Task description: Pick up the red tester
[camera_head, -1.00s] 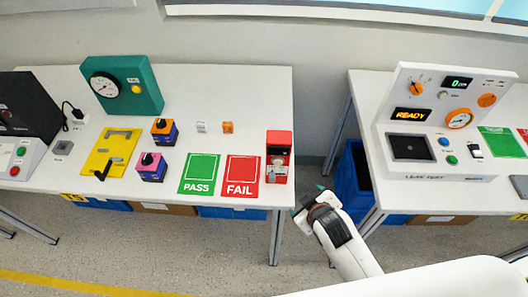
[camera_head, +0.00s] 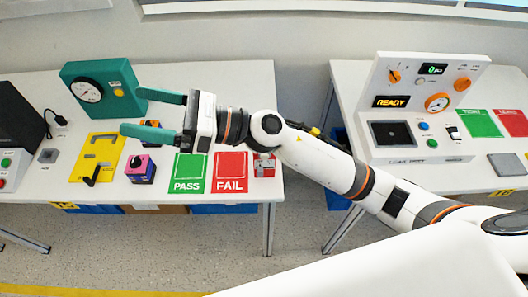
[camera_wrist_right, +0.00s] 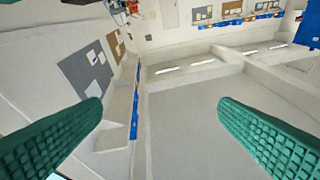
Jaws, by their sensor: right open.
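The red tester (camera_head: 264,165) stands at the right end of the left table, right of the red FAIL card. My right arm crosses in front and hides its upper part; only its lower part with a grey detail shows. My right gripper (camera_head: 130,111) is open and empty, its teal fingers pointing left above the left table, well left of the tester. In the right wrist view the two ribbed fingers (camera_wrist_right: 160,130) are wide apart with nothing between them, and the tester is not seen there. My left gripper is not in view.
The green PASS card (camera_head: 188,172) and red FAIL card (camera_head: 230,172) lie at the table front. A pink-topped switch block (camera_head: 141,168), yellow fixture (camera_head: 98,157) and teal gauge box (camera_head: 103,90) stand further left. A gap separates the right table (camera_head: 345,85).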

